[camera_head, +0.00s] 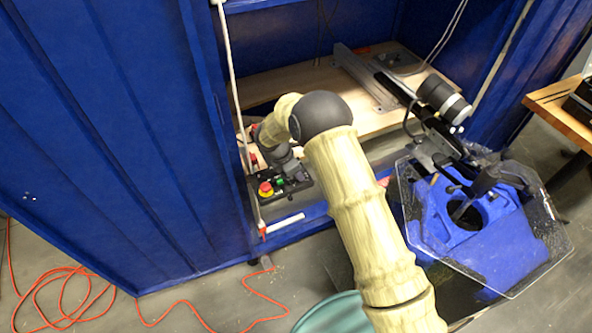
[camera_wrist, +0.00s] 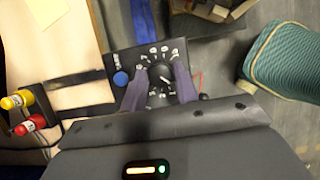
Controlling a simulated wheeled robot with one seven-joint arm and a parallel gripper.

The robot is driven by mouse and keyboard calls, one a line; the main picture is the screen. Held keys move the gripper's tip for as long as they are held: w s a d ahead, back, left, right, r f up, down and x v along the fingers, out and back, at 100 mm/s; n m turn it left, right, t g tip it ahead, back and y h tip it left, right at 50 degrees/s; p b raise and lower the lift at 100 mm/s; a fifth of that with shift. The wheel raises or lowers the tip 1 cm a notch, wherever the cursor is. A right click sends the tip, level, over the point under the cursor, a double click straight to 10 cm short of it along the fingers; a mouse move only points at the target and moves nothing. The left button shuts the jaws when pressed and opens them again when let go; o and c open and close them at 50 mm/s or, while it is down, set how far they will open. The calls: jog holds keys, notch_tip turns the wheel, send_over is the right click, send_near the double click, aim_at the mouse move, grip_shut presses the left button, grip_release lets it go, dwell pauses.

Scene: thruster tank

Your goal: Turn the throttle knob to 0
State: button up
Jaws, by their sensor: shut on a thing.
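The throttle knob (camera_wrist: 163,86) is a dark round dial on a black control panel (camera_wrist: 117,62), with white marks around it and a pale pointer line. In the wrist view my gripper (camera_wrist: 161,88) has its two purple-grey fingers on either side of the knob, shut on it. The fingers cover parts of the dial's edge, and I cannot read the numbers. In the head view the black control panel (camera_head: 297,190) sits at the front edge of the wooden bench; my arm hides the knob there.
A blue button (camera_wrist: 120,79) is beside the dial. Red (camera_wrist: 32,123) and yellow (camera_wrist: 17,101) knobs stand at left. A clear-shielded blue machine (camera_head: 480,225) is at right. A green bin (camera_head: 330,315) stands below.

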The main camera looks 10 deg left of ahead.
jog(key=o, duration=1)
jog(key=shift+f, duration=0.1)
jog(key=v, duration=1.7)
jog(key=shift+s+r+b, duration=0.1)
jog(key=shift+r+b, duration=0.1)
jog(key=shift+b, duration=0.2)
